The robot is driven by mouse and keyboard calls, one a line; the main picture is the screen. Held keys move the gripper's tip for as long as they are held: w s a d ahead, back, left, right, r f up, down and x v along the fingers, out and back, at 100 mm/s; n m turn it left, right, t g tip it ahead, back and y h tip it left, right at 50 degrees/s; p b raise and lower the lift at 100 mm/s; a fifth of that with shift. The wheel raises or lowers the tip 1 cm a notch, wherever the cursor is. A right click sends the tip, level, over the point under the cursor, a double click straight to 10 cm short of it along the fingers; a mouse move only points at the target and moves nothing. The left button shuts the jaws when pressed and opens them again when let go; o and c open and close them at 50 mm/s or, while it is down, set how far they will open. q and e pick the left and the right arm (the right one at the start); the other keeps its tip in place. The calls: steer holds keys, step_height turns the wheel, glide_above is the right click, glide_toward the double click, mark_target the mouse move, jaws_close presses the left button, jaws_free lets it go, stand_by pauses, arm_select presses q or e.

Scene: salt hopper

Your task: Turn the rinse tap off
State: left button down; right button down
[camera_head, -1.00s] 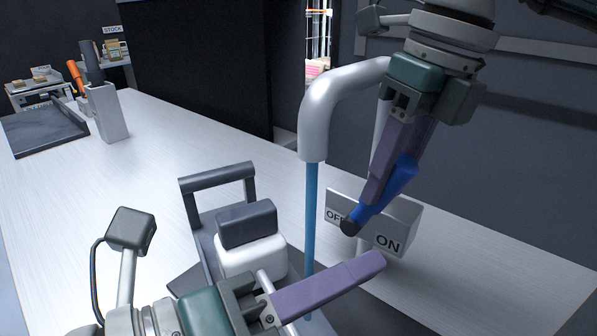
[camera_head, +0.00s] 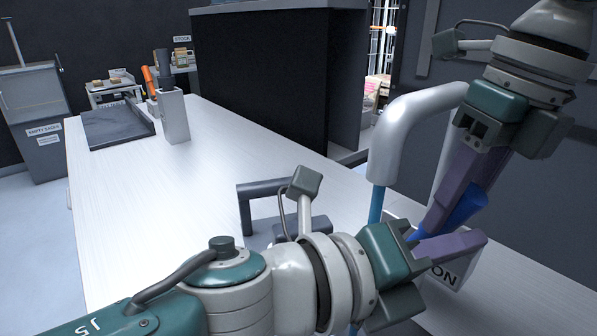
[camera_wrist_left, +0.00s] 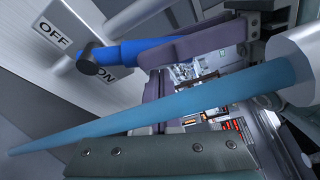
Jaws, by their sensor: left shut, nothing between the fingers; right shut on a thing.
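The rinse tap's grey spout (camera_head: 405,125) stands at the right of the bench, with a blue water stream (camera_head: 376,205) running from it. The stream crosses the left wrist view (camera_wrist_left: 160,115). My right gripper (camera_head: 440,215) is shut on the tap's blue lever (camera_head: 467,208). In the left wrist view the lever (camera_wrist_left: 130,52) has its black end by the OFF/ON plate (camera_wrist_left: 60,40), partly over the ON mark. My left gripper (camera_head: 484,240) is shut and empty, in front of the lever and plate; I cannot tell whether it touches them.
A dark handled object (camera_head: 262,188) on the bench is mostly hidden behind my left arm. A grey holder (camera_head: 174,117) and a dark tray (camera_head: 115,123) stand at the far left. The left part of the bench (camera_head: 130,200) is clear.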

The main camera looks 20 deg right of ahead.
arm_select(q)
steer(key=shift+w+a+r, duration=0.1)
steer(key=shift+w, duration=0.15)
steer(key=shift+w+a+r, duration=0.2)
steer(key=shift+w+r, duration=0.1)
steer(key=shift+w, duration=0.2)
arm_select(e)
steer(key=shift+s, duration=0.1)
steer(key=c, duration=0.5)
jaws_free()
steer(key=shift+c, duration=0.2)
steer(key=shift+a, duration=0.1)
arm_select(q)
steer(key=shift+f, duration=0.1)
arm_select(e)
steer(key=shift+f, duration=0.15)
